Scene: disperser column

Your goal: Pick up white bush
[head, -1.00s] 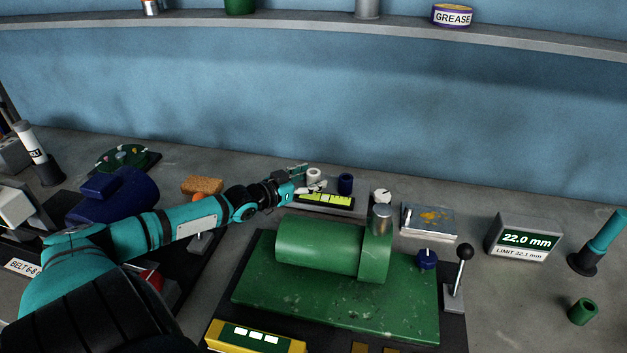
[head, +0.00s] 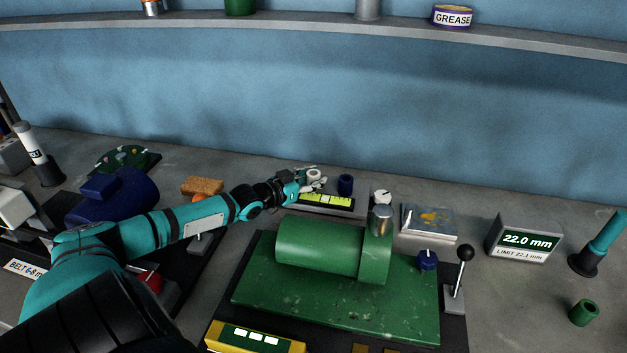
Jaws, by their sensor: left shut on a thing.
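The white bush (head: 314,175) is a small white ring-shaped sleeve at the back of the bench, by the left end of a tray with a yellow-green marked strip (head: 327,198). My left gripper (head: 314,179) reaches it from the left and is shut on it. The fingers partly cover the bush, and I cannot tell whether it is clear of the tray. A dark blue bush (head: 345,184) stands just to the right on the tray. My right gripper is not in view.
A green machine (head: 320,246) on a green base stands in front of the tray, with a lever (head: 460,275) at its right. A green bush (head: 583,312) sits on free bench at right.

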